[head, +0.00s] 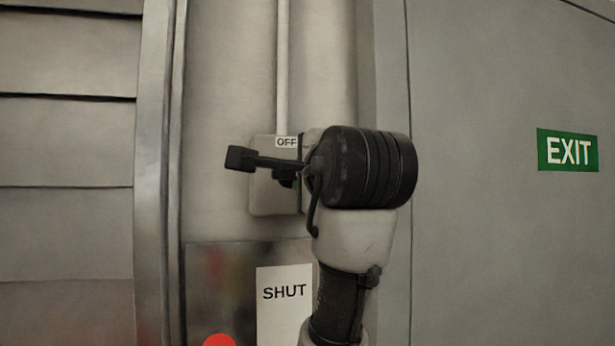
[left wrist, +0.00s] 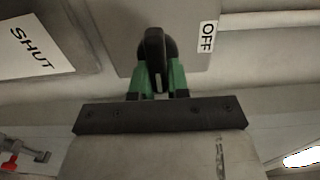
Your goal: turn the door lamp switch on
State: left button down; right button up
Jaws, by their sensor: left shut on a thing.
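The door lamp switch is a grey box (head: 268,198) on the wall strip, with a white OFF label (head: 286,142) at its top. My left arm covers the box's right side in the head view. In the left wrist view, the black switch knob (left wrist: 154,48) stands out from the grey box plate (left wrist: 112,22), with the OFF label (left wrist: 207,36) to its right. My left gripper (left wrist: 157,78) has its green-tipped fingers on both sides of the knob and is shut on it. My right gripper is in neither view.
A conduit (head: 283,65) runs up from the box. Below it is a panel with a SHUT label (head: 284,292) and a red round part (head: 219,340). A green EXIT sign (head: 567,151) is on the grey surface at right. Slatted panels (head: 65,145) stand at left.

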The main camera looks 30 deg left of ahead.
pick_arm(q)
jog(key=c, duration=1.1)
grip_release()
jog(key=b+v, duration=0.4)
jog(key=v, duration=0.6)
jog(key=shift+s+d+b, duration=0.25)
jog(key=shift+d+b, duration=0.05)
jog(key=shift+b, duration=0.1)
jog(key=shift+f, duration=0.1)
